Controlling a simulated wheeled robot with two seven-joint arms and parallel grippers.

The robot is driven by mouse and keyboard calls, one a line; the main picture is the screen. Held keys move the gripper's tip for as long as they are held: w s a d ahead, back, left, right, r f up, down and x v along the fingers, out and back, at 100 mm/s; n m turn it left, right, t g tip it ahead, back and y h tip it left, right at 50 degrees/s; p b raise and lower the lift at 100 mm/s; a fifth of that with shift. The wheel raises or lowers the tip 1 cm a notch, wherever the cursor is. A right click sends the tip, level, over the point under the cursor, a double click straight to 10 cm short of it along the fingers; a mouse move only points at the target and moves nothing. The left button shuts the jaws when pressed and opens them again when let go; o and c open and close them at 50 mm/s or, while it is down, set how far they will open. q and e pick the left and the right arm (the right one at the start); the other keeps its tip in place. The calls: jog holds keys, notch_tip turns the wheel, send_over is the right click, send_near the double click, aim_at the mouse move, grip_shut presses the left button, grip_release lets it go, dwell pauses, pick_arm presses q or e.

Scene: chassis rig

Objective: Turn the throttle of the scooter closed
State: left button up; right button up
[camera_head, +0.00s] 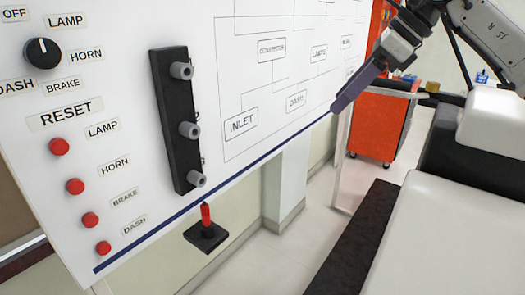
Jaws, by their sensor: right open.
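I cannot make out a scooter or a clearly marked throttle. A small red lever (206,216) stands upright on a black square base (206,238), just below the lower edge of the white panel (225,75). My right gripper (343,102) comes in from the upper right, with dark purple fingers pointing down and left. It is seen side-on, open and empty, near the panel's right edge and well apart from the lever. My left gripper is not in view.
The panel carries a black strip (176,125) with three grey knobs, a black rotary knob (41,53) and several red buttons (75,186). An orange cabinet (378,127) stands behind at the right. Pale floor (320,190) lies open between.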

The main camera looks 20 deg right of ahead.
jog(key=a+f+g+y, duration=0.1)
jog(key=a+f+y, duration=0.2)
jog(key=a, duration=0.6)
jog(key=a+f+y, duration=0.3)
jog(key=a+f, duration=0.3)
jog(key=a, duration=0.3)
jog(key=shift+s+f+g, duration=0.3)
jog(key=shift+s+g, duration=0.1)
jog(key=shift+s, duration=0.05)
